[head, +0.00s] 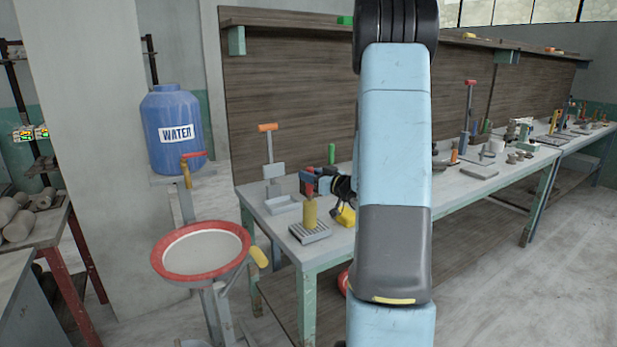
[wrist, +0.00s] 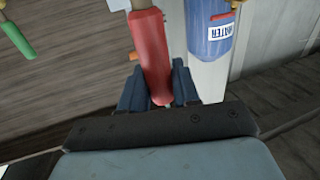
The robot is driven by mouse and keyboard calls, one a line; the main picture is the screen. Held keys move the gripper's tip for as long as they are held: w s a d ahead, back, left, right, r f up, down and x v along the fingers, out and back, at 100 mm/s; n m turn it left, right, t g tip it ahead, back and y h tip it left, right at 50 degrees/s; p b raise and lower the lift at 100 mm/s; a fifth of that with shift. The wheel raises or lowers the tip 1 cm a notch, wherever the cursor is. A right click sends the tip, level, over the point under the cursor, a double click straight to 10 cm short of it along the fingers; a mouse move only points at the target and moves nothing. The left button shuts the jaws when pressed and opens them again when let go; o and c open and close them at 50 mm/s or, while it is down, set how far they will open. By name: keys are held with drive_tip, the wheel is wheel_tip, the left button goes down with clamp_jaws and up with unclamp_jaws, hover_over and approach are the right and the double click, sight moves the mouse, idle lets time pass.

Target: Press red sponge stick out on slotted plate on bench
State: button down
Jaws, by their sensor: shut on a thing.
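My gripper (head: 312,182) is shut on the red handle of the sponge stick (head: 310,190), at the near left end of the bench. The stick hangs roughly upright with its yellow sponge end (head: 309,212) down. The sponge end is over the grey slotted plate (head: 313,233) and looks to reach it, but I cannot tell how firmly it touches. In the wrist view the red handle (wrist: 150,50) lies between the blue fingers of my gripper (wrist: 158,88). The plate is not visible there.
On the bench (head: 345,245), a grey tray (head: 281,205) and an orange-topped stand (head: 268,150) are behind the plate. A yellow thing (head: 346,216) lies just right of it. A red-rimmed basin (head: 200,252) and blue water barrel (head: 172,130) stand left. My arm hides mid-bench.

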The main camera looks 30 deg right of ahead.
drive_tip(key=shift+r, duration=3.45)
